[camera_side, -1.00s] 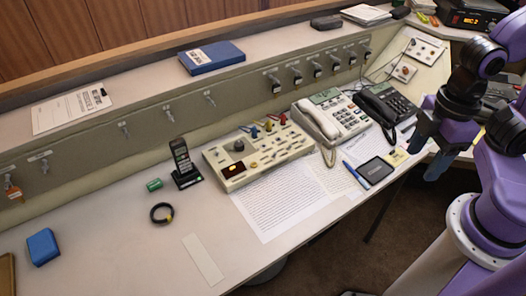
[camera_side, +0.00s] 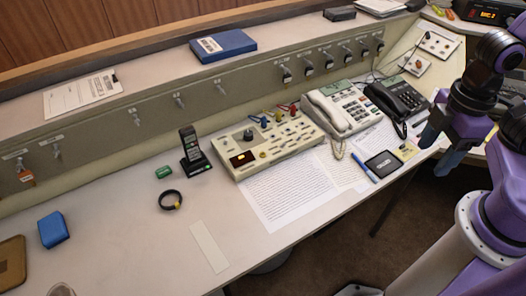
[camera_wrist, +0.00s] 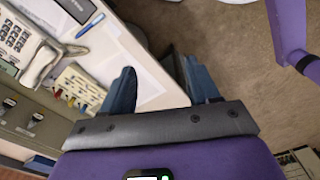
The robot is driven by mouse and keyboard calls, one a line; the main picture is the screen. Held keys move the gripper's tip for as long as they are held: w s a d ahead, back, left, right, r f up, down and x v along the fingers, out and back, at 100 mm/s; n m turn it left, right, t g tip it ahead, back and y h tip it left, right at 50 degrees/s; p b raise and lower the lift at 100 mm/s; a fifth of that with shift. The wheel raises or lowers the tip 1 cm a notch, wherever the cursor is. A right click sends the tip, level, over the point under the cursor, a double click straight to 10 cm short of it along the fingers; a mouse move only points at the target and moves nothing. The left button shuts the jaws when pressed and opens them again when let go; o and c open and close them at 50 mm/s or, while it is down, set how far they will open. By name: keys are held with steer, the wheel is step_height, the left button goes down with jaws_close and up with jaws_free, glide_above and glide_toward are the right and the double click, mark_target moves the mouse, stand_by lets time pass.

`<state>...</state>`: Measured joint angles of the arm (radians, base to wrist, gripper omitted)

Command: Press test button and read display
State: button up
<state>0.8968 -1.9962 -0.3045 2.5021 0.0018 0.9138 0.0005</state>
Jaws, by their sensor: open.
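The beige console box (camera_side: 290,152) lies on the desk in the side view. I cannot tell which button is the test button. My gripper (camera_side: 441,147) is open and empty, beyond the desk's front edge at the right, well away from the box. In the wrist view my gripper's two fingers (camera_wrist: 158,66) are apart over the floor and desk edge, with part of the box (camera_wrist: 78,88) at left.
A white phone (camera_side: 335,108) and a black phone (camera_side: 397,98) stand right of the box. A cordless handset (camera_side: 192,150) stands to its left. Printed sheets (camera_side: 290,192), a blue pen (camera_side: 363,168) and a black pad (camera_side: 383,164) lie in front.

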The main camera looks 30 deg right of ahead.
jaws_close()
stand_by(1.9)
